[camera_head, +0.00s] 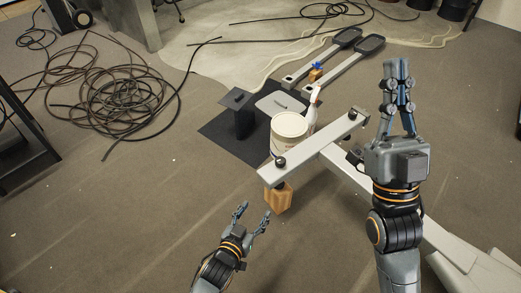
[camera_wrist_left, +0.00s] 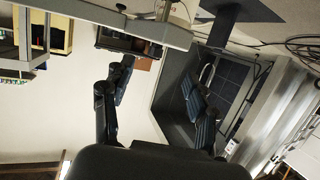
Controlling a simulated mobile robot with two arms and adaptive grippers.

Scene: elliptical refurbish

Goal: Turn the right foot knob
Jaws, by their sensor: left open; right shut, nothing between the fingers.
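A light grey foot bar (camera_head: 315,145) of the machine frame lies diagonally. A dark round knob (camera_head: 279,162) sits at its near left end, and another dark knob (camera_head: 352,115) at its far right end. My left gripper (camera_head: 254,212) is open and empty, below and left of the near left end, apart from it. In the left wrist view the bar (camera_wrist_left: 165,32) crosses the top, beyond my open fingers (camera_wrist_left: 155,105). My right gripper (camera_head: 396,66) is shut and empty, raised to the right of the far right knob. I cannot tell which knob the task calls right.
A wooden block (camera_head: 278,198) is under the bar's near left end. A white bucket (camera_head: 289,128) stands behind the bar, with a spray bottle (camera_head: 311,108) beside it. A black mat (camera_head: 228,137), two pedal arms (camera_head: 335,62) and coiled cable (camera_head: 110,95) lie farther back. Front left floor is clear.

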